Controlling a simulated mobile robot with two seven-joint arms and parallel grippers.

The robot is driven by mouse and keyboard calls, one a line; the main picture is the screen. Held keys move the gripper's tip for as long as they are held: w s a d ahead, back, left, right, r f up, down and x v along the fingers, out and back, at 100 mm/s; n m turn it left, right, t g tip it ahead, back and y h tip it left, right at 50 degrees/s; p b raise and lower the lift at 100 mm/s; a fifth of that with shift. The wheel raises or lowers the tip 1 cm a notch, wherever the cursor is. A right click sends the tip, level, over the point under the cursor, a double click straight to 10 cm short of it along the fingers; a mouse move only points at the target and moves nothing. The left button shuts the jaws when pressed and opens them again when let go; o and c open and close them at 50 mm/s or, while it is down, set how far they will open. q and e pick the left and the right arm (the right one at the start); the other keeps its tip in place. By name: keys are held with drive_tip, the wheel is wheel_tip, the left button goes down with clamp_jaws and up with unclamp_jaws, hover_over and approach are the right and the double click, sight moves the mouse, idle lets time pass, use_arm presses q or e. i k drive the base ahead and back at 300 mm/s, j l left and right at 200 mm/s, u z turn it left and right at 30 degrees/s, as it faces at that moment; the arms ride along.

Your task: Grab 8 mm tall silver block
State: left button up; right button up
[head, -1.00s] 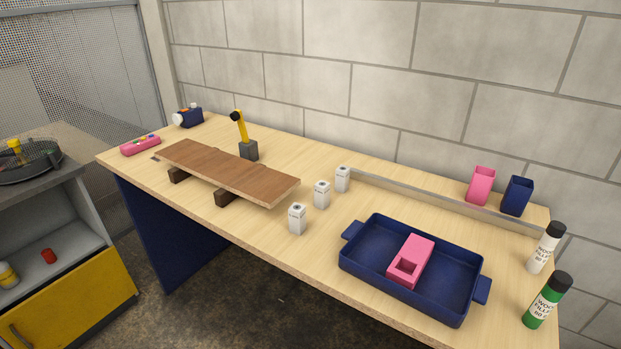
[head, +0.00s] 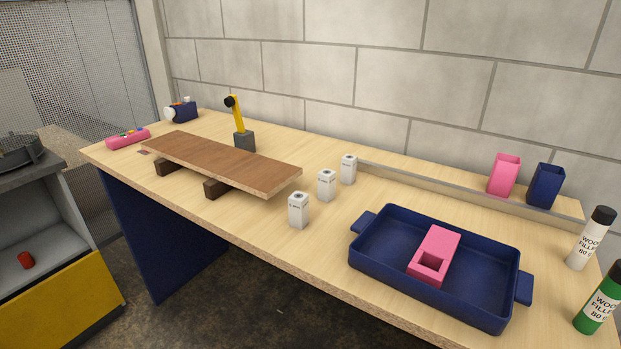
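Three small pale silver-white blocks with dark round tops stand upright in a slanting row on the workbench (head: 250,232). The nearest block (head: 298,213) is close to the front edge, the middle block (head: 326,186) is behind it, and the farthest block (head: 348,170) stands near the end of a long metal strip. Their labels are too small to read, so I cannot tell which is 8 mm. Neither of my grippers is in view.
A brown board (head: 220,160) rests on dark supports left of the blocks. A blue tray (head: 372,265) holding a pink box (head: 440,246) stands to their right. A yellow-armed device (head: 236,120) is behind the board. Two bottles (head: 592,238) (head: 601,300) stand far right.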

sight(326, 177)
drive_tip(key=z, duration=1.4)
drive_tip(key=u, duration=1.4)
drive_tip(key=i+j+z, duration=0.45)
drive_tip(key=i+j, duration=0.95)
drive_tip(key=i+l, duration=0.05)
drive_tip(key=i, duration=0.05)
